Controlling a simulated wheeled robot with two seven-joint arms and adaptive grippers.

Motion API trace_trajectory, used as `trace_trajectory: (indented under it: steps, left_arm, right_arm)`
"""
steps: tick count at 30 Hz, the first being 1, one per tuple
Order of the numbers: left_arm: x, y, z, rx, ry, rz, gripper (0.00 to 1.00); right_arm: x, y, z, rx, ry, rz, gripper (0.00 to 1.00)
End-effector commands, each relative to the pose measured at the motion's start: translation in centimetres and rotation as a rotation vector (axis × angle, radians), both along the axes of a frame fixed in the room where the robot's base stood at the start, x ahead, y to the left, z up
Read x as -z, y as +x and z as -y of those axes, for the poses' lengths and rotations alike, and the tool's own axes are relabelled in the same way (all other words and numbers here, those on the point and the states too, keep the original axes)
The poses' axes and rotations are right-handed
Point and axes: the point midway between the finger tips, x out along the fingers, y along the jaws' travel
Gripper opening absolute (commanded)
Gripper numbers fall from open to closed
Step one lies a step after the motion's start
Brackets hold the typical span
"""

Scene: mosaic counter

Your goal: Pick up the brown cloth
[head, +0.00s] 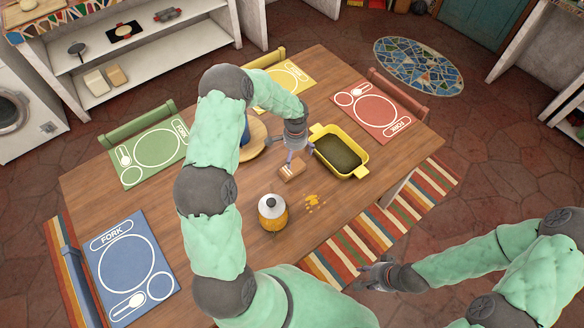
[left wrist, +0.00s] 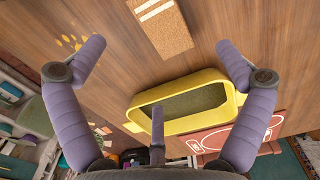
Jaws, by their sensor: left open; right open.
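The brown cloth (head: 292,171) lies on the wooden table as a small brown rectangle with pale stripes, left of the yellow dish. It also shows at the top of the left wrist view (left wrist: 163,28), partly cut off by the frame edge. My left gripper (head: 290,152) is above the table close to the cloth, and partly covers it in the head view. My right gripper (head: 372,276) is open and empty, low at the right, beyond the table's edge.
A yellow dish (head: 318,131) with dark contents stands right of the cloth. A jar (head: 273,213) with a yellow-orange body and orange spill spots (head: 314,201) are nearer. A round wooden board (head: 254,148) is left. Several placemats line the table (head: 215,165).

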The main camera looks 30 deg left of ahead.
Motion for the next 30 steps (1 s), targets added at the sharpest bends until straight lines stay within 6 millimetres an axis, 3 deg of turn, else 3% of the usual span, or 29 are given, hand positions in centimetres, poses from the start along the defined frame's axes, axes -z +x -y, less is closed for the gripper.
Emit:
trace_trajectory:
  steps: [9,17,24,30]
  left_arm:
    - [4.3,-0.1,0.0,0.000,-0.001,-0.003,1.00]
    - [6.1,-0.3,0.0,0.001,-0.001,-0.002,1.00]
    - [9.4,-0.6,-0.1,0.000,-0.001,-0.002,1.00]
    - [10.6,-0.6,-0.1,0.000,-0.001,0.000,1.00]
  right_arm:
    - [0.4,0.0,0.0,0.001,0.000,0.000,0.42]
    - [0.5,0.0,0.0,0.000,0.000,0.000,0.42]
    - [0.8,0.0,0.0,0.000,0.000,0.000,0.42]
    - [0.9,0.0,0.0,0.000,0.000,0.000,0.42]
